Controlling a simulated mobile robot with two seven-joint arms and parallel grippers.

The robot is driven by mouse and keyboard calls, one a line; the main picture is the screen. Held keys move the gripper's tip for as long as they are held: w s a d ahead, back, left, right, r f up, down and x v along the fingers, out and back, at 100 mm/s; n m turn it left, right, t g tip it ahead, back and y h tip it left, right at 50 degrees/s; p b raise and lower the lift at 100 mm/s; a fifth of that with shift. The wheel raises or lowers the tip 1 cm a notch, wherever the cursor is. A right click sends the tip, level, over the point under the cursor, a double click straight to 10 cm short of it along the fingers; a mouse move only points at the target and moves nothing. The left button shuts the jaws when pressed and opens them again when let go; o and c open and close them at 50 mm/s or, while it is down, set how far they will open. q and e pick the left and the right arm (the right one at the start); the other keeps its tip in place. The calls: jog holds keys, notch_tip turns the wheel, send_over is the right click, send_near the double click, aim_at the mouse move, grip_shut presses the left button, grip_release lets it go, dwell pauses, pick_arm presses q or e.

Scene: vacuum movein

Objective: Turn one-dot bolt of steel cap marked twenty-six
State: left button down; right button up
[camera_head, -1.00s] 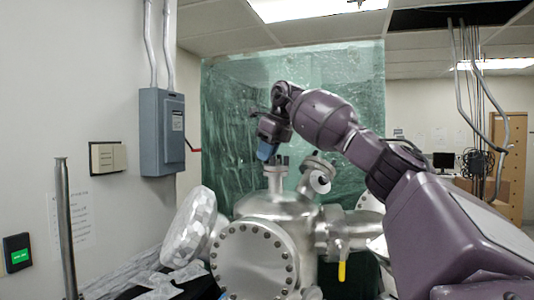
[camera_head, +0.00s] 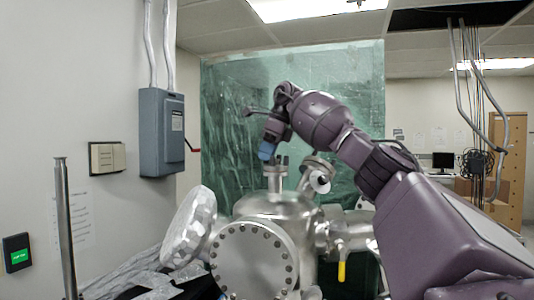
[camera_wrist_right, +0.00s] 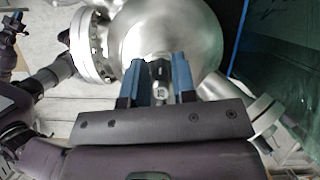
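A steel cap with upright bolts (camera_head: 276,170) tops the short neck of the round steel chamber (camera_head: 280,206). My right gripper (camera_head: 266,152) points down just above and slightly left of these bolts. In the right wrist view, its two blue fingers (camera_wrist_right: 162,80) are apart, with a dark bolt-like part and a small pale marked face (camera_wrist_right: 160,71) showing between them. I cannot tell whether the fingers touch it. The number and the dots are too small to read. My left gripper does not show clearly in any view.
A large bolted flange (camera_head: 254,260) faces front. A foil-wrapped port (camera_head: 190,228) is on the left, and an angled port (camera_head: 318,172) stands close right of the cap. A yellow valve handle (camera_head: 341,271) hangs at right. A steel post (camera_head: 66,230) stands far left.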

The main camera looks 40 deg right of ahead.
jog(key=v, duration=1)
jog(key=shift+s+r, duration=0.15)
jog(key=shift+r, duration=0.2)
jog(key=shift+d, duration=0.1)
